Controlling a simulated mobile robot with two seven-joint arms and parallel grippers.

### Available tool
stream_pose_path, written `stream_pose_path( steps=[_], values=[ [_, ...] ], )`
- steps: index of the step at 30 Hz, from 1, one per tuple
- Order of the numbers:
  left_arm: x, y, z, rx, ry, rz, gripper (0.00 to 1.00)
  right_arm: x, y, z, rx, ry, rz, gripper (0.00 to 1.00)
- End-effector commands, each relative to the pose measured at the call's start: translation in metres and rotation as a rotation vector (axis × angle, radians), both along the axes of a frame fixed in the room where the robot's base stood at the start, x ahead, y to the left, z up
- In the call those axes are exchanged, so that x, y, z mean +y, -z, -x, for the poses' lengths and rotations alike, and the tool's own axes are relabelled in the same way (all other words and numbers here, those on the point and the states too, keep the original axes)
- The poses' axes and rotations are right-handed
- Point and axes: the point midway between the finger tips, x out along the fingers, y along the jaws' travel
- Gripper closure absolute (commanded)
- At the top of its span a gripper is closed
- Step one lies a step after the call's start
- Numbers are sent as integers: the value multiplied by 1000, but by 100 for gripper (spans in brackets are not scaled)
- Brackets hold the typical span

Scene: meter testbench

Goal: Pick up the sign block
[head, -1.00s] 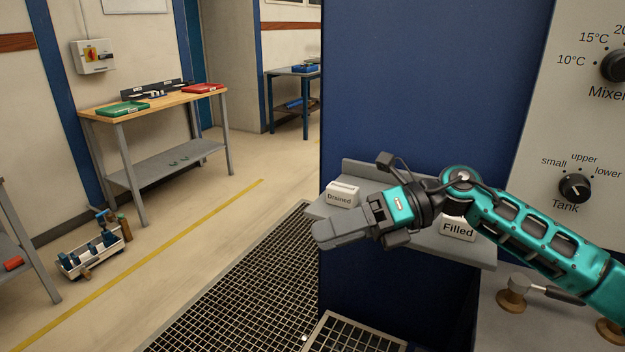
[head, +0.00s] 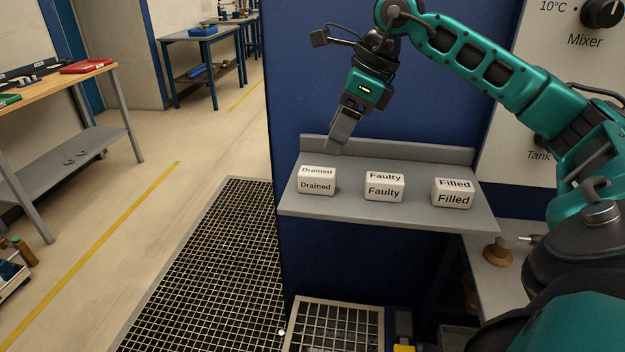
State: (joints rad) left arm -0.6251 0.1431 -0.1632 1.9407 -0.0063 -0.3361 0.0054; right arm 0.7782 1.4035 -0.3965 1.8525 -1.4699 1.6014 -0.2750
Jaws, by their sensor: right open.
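Three white sign blocks stand in a row on the grey shelf (head: 340,208) in the head view. The "Drained" block (head: 316,181) is at the left, the "Faulty" block (head: 384,187) in the middle and the "Filled" block (head: 453,194) at the right. My right gripper (head: 333,148) points down above the back of the shelf, between the "Drained" and "Faulty" blocks and nearer "Drained". It is open and holds nothing. Its fingers overlap in this view, so the gap between them hardly shows. My left gripper is not in view.
A raised back edge (head: 420,153) runs along the shelf against the blue cabinet wall (head: 300,90). A panel with a Mixer knob (head: 602,12) is at the right. A floor grating (head: 205,265) lies below left. A wooden-topped bench (head: 60,85) stands at the left.

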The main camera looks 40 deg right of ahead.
Motion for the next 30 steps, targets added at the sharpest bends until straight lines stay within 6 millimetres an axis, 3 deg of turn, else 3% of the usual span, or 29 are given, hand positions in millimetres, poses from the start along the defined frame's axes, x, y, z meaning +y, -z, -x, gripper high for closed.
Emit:
stream_pose_path(
  steps=[3,11,20,30],
  values=[
    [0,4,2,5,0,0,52,6,21,-6,2,-2,-3,34],
    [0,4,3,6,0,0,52,12,41,-13,1,-2,-2,34],
    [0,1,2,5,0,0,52,25,80,-23,1,-2,-3,34],
    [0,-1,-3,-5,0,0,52,26,85,-25,-1,-1,-3,36]
  ],
)
